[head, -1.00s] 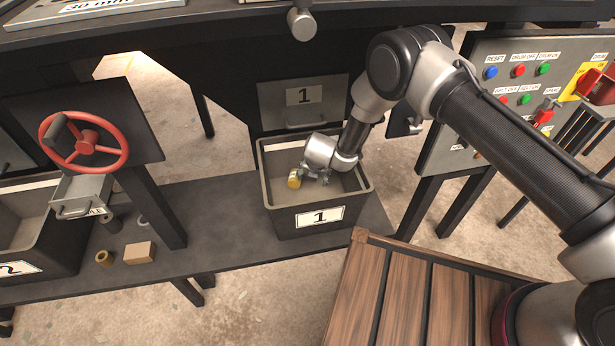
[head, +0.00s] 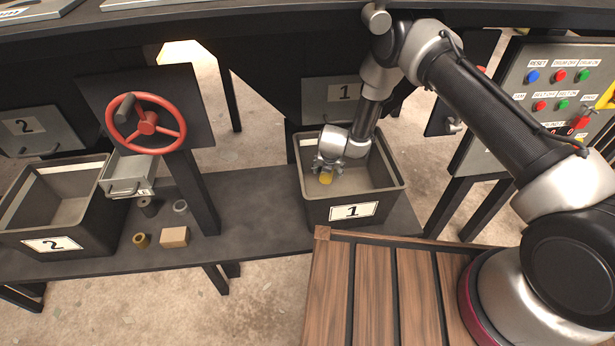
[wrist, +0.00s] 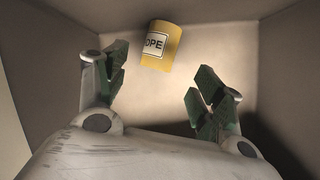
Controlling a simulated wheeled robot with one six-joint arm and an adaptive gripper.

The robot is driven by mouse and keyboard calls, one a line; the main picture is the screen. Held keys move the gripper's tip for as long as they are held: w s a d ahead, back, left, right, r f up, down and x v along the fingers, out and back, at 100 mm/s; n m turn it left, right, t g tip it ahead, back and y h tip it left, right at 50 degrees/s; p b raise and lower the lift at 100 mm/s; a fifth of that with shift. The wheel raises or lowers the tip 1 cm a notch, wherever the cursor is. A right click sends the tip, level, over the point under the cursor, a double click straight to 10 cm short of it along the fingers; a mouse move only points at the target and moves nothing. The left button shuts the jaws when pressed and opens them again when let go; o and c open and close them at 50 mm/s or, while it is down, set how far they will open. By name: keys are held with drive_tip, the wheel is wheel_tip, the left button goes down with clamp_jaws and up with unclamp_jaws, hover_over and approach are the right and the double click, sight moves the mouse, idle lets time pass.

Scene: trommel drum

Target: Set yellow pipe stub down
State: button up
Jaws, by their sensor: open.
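The yellow pipe stub (head: 326,178) is inside bin 1 (head: 352,212), just below my gripper (head: 322,164) in the head view. In the wrist view the stub (wrist: 162,46) shows beyond the fingertips, slightly tilted in the picture, with part of a label reading "OPE". My gripper (wrist: 162,86) is open, its green-padded fingers spread wide and apart from the stub. It reaches down into the bin. I cannot tell whether the stub rests fully on the bin floor.
Bin 2 (head: 60,243) stands at the left on the dark shelf. A brass-coloured ring (head: 141,240), a tan block (head: 174,237) and a grey ring (head: 180,206) lie between the bins. A red handwheel (head: 146,122) and a button panel (head: 540,100) flank bin 1.

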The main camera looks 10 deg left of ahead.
sight(327, 174)
drive_tip(key=x, duration=0.7)
drive_tip(key=shift+w+a+f, duration=0.15)
drive_tip(key=shift+w+f, duration=0.15)
drive_tip(key=shift+w, duration=0.1)
drive_tip(key=c, duration=1)
drive_tip(key=shift+r, duration=0.15)
